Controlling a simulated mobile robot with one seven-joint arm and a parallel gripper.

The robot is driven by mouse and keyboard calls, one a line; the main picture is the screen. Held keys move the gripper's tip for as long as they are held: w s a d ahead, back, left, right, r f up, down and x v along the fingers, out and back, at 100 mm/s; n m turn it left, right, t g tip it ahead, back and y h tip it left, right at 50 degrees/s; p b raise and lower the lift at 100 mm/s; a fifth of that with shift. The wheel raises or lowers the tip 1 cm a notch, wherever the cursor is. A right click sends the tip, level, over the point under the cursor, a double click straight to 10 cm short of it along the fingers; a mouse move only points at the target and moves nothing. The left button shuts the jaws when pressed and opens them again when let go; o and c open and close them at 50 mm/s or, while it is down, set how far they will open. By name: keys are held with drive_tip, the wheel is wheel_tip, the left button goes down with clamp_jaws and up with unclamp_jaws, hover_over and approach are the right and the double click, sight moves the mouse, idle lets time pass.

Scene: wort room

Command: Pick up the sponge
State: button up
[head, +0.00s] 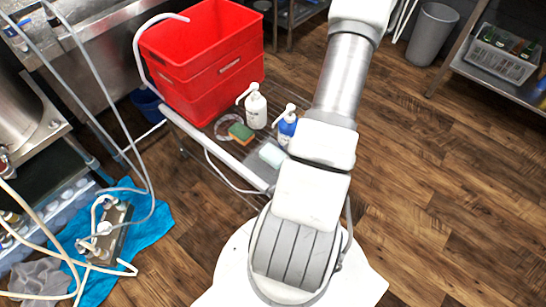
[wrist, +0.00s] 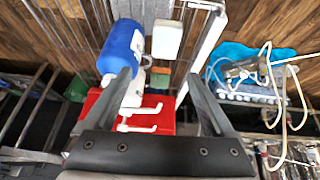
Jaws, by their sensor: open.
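In the head view my arm hides the gripper.
A blue pump bottle (head: 287,128) stands close to the sponge and the pale block, near my arm. The red crate (head: 205,60) stands behind them. Hoses and a blue cloth (head: 150,222) lie at left. The wooden floor (head: 440,180) at right is clear.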

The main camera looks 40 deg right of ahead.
sight(274, 154)
drive_tip(key=shift+y, duration=0.3)
drive_tip(key=b+x, duration=0.2)
drive_tip(key=x, duration=0.4)
drive_tip(key=b+x, duration=0.3)
drive_tip(key=x, duration=0.3)
drive_tip(key=b+x, duration=0.2)
drive_tip(key=x, duration=0.4)
drive_tip(key=shift+a+f, duration=0.3)
drive_tip(key=shift+a, duration=0.05)
drive_tip(key=shift+c, duration=0.3)
drive_tip(key=c, duration=0.9)
drive_tip(key=shift+r, duration=0.1)
